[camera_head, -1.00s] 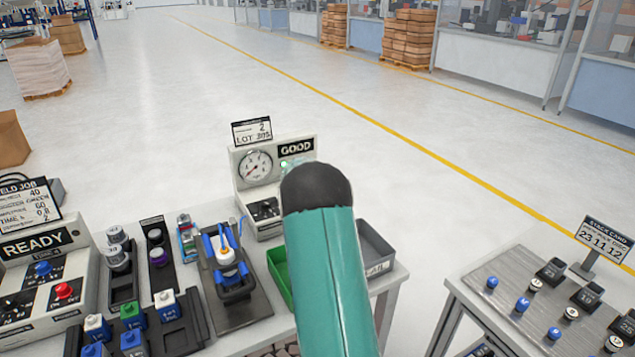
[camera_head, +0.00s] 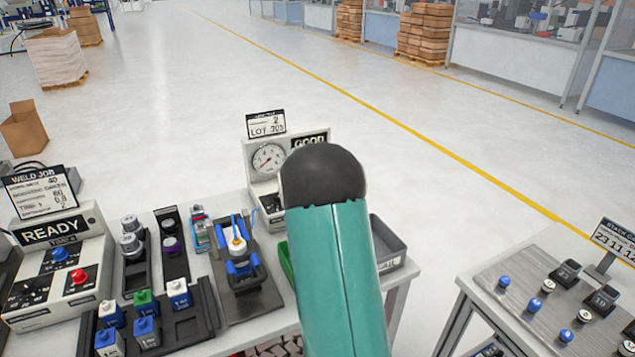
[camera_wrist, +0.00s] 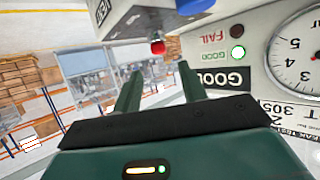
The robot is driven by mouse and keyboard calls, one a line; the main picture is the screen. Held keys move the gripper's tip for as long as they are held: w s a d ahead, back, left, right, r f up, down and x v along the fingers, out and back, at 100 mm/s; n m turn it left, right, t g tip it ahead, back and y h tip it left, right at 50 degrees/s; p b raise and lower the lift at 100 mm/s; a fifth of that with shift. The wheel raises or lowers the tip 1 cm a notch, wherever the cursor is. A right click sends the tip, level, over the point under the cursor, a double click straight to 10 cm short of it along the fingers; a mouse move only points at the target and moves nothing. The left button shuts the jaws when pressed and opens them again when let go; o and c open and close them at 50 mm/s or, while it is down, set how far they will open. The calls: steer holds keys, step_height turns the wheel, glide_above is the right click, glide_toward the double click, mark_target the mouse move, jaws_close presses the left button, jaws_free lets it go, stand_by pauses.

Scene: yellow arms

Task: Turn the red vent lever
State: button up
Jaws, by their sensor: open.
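A grey tester (camera_head: 251,160) with a round gauge (camera_head: 268,160) and a GOOD sign stands at the back of the left table in the head view. My arm covers its right part. In the wrist view, which is turned over, a small red part (camera_wrist: 158,47) sticks out from the tester's base (camera_wrist: 150,20); it looks like the red vent lever. Its full shape is hard to tell. My gripper (camera_wrist: 160,80) is open and empty, its fingers pointing toward the base. The red part appears between and beyond the fingertips, apart from them. My gripper is hidden in the head view.
A READY panel (camera_head: 50,235), a fixture with blue clamps (camera_head: 243,268) and racks of small bottles (camera_head: 179,293) crowd the left table. A grey tray (camera_head: 388,250) sits at its right. A second table (camera_head: 480,285) stands at the right, across a gap.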

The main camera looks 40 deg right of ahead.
steer(key=v, duration=0.6)
steer(key=shift+a+r, duration=0.2)
steer(key=shift+a, duration=0.1)
steer(key=shift+s, duration=0.15)
steer(key=w+a+r+n+t+y, duration=0.1)
steer(key=a+r+n+t+y, duration=0.2)
steer(key=a, duration=0.5)
steer(key=w+a+r+n+t+y, duration=0.1)
steer(key=w+a+r+t+y, duration=0.1)
steer(key=a+r, duration=0.4)
steer(key=s+a+r+n+y, duration=0.1)
steer(key=s+a+n+y, duration=0.15)
steer(key=a, duration=0.45)
steer(key=s+a+r+n+y, duration=0.2)
steer(key=a+y, duration=0.1)
steer(key=a, duration=0.5)
steer(key=s+a+n+g+y, duration=0.2)
steer(key=s+a+n, duration=0.1)
steer(key=s+a, duration=0.65)
steer(key=s+a+f+g, duration=0.1)
steer(key=s+f, duration=0.1)
steer(key=s, duration=0.6)
steer(key=s+a+f+n+g, duration=0.1)
steer(key=s+a+f+g, duration=0.1)
steer(key=s, duration=0.6)
steer(key=shift+g, duration=0.3)
